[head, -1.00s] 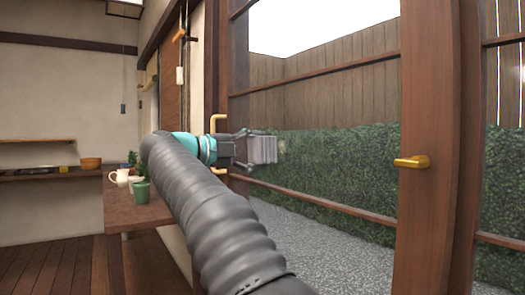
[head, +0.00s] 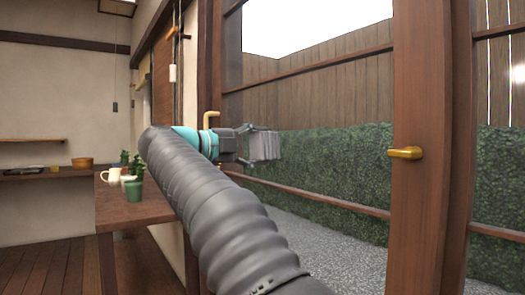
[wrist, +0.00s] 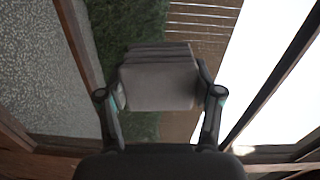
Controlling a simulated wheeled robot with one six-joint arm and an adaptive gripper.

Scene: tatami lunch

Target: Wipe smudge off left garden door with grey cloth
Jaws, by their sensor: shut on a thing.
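The grey cloth (head: 264,146) is a folded, layered block. My gripper (head: 248,144) is shut on it and holds it up in front of the glass of the left garden door. In the wrist view the cloth (wrist: 158,82) sits between the two fingers of my gripper (wrist: 160,95). The garden door (head: 320,203) has a brown wooden frame and clear panes, with hedge and fence behind. Whether the cloth touches the glass I cannot tell. I cannot make out the smudge now; the cloth may hide part of the pane.
A brass handle (head: 405,153) sticks out from the wide door post on the right. A brass pull (head: 210,118) is left of my gripper.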

